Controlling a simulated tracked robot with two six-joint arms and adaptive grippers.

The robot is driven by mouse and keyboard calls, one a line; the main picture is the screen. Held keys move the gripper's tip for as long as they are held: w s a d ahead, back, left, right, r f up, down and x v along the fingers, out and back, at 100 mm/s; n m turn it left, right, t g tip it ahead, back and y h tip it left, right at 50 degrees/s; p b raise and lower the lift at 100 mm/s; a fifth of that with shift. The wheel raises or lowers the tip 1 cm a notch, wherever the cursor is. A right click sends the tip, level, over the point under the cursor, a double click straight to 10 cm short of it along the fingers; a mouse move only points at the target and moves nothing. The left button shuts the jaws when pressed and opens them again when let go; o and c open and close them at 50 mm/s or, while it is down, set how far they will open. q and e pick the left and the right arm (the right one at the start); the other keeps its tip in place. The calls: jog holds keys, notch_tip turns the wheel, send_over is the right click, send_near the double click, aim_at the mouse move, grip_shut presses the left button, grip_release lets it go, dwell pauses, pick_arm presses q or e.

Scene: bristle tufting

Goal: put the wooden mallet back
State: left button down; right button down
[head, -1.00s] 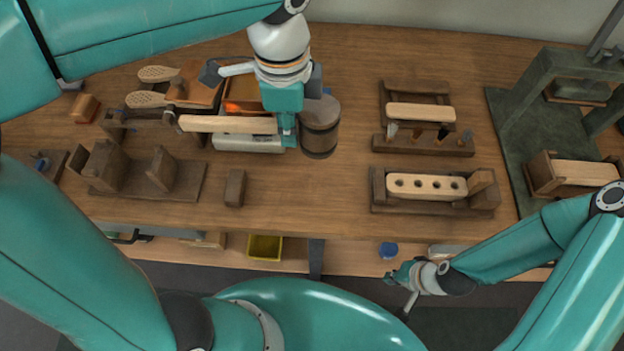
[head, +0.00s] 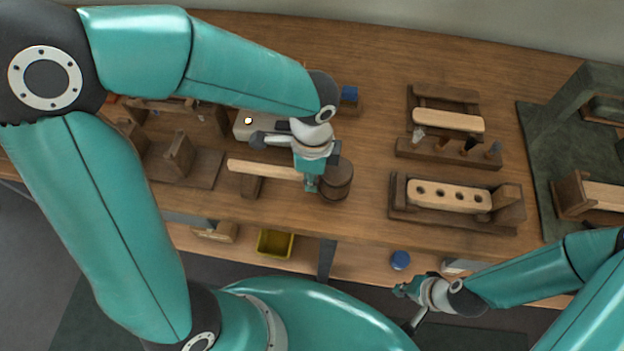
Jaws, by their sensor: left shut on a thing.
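The wooden mallet has a pale handle (head: 262,169) and a dark round head (head: 338,182). My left gripper (head: 311,184) is shut on it near where the handle meets the head. The handle points left and passes above a small dark block (head: 251,187). I cannot tell whether the mallet touches the table or hangs just above it. My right gripper (head: 404,290) is in front of the table's front edge, low and far from the mallet. Its fingers are too small to read.
A dark wooden stand (head: 178,160) is left of the mallet, with a pale box (head: 243,124) behind. On the right are a tool rack (head: 445,155) and a fixture holding a drilled block (head: 448,196). A yellow bin (head: 275,243) sits on the lower shelf.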

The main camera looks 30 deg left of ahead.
pick_arm(q)
jog(key=shift+f, duration=1)
jog(key=shift+f, duration=0.15)
jog(key=c, duration=1.1)
grip_release()
jog(key=shift+c, duration=0.2)
jog(key=shift+r, duration=0.35)
notch_tip(320, 180, up, 12)
jog(key=shift+f+p, duration=0.15)
jog(key=shift+p, duration=0.6)
jog(key=shift+f, duration=0.1)
